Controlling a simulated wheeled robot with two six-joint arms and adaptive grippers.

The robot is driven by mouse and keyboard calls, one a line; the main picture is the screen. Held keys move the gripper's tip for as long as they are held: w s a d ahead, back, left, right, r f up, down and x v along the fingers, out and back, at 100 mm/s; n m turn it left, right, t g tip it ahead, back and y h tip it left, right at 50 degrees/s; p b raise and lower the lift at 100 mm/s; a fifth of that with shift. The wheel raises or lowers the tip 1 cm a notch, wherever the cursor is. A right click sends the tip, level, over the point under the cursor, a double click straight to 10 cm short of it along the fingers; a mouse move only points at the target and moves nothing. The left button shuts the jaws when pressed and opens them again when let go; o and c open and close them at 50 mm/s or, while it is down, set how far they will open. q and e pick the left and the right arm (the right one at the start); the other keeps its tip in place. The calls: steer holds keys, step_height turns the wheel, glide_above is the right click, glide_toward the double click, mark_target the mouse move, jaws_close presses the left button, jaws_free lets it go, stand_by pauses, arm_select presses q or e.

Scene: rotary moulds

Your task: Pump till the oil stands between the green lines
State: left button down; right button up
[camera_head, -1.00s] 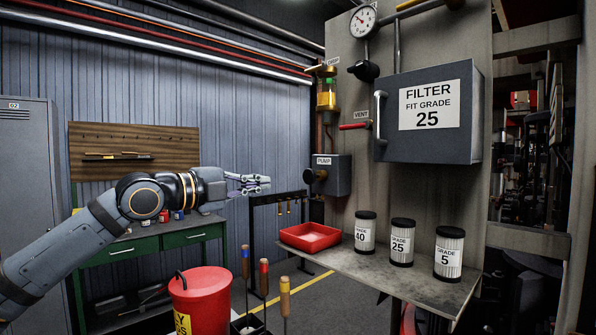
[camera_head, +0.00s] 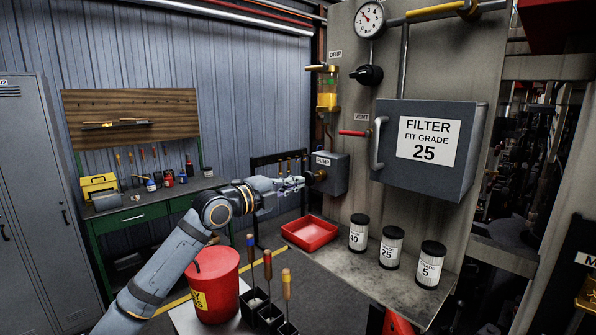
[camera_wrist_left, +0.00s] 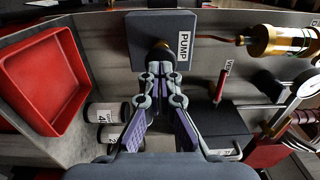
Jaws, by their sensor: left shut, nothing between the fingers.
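In the left wrist view, the fingertips (camera_wrist_left: 160,70) are in front of the pump box (camera_wrist_left: 140,42) and partly hide the knob. I cannot tell whether they touch it. The oil glass (camera_head: 327,94) stands above the pump, with amber oil and a little green near its top. The exact oil level is too small to read. My right gripper is out of view.
A red tray (camera_head: 310,234) and several filters (camera_head: 391,248) sit on the shelf below the pump. The red vent lever (camera_head: 353,133) and filter housing (camera_head: 440,185) are right of the pump. A red bin (camera_head: 215,285) and upright tools stand below my left arm.

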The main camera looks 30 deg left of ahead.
arm_select(q)
steer(key=shift+w+d, duration=0.2)
steer(key=shift+w, duration=0.3)
